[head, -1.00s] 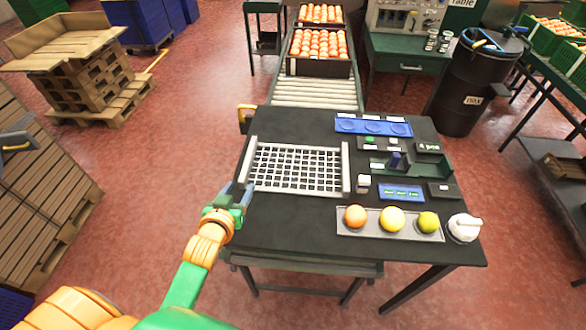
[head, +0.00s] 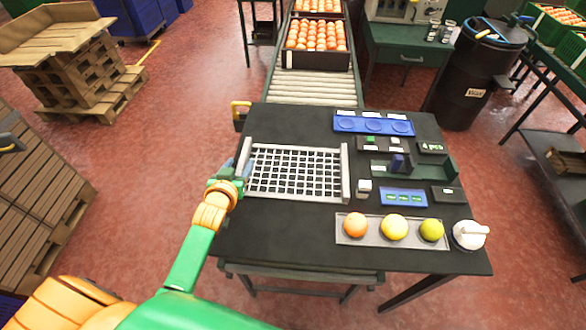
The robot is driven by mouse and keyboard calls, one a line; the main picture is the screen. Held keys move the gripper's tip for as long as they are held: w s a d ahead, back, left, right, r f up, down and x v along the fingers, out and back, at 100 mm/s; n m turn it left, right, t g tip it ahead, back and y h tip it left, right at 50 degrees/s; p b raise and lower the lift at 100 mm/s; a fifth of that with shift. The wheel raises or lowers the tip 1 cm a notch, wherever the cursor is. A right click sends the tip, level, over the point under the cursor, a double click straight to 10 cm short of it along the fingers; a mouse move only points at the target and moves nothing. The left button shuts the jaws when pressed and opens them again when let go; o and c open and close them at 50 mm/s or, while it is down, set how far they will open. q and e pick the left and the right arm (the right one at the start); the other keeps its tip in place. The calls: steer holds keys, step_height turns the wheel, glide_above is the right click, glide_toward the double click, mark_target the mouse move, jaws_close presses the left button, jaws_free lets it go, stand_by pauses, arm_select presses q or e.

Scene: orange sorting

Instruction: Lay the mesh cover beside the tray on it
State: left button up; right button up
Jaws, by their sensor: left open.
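The mesh cover (head: 296,171), a pale grid with a light grey bar along its left and right sides, lies flat on the left part of the dark table. The grey tray (head: 374,231) is at the table's front right, with an orange (head: 355,225), a yellow fruit (head: 394,227) and a yellow-green fruit (head: 431,230) in a row on it. The cover is behind and left of the tray, apart from it. My left gripper (head: 239,174) is open at the cover's left bar; I cannot tell whether it touches it. My right gripper is out of view.
A white-topped round item (head: 470,235) stands right of the tray. A blue panel (head: 373,124), a smaller blue panel (head: 404,197) and dark blocks fill the table's right side. A roller conveyor (head: 305,88) with crates of oranges adjoins the back. The table's front left is bare.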

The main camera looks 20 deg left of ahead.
arm_select(q)
steer(key=shift+x, duration=0.85)
steer(key=shift+s, duration=0.15)
jaws_close()
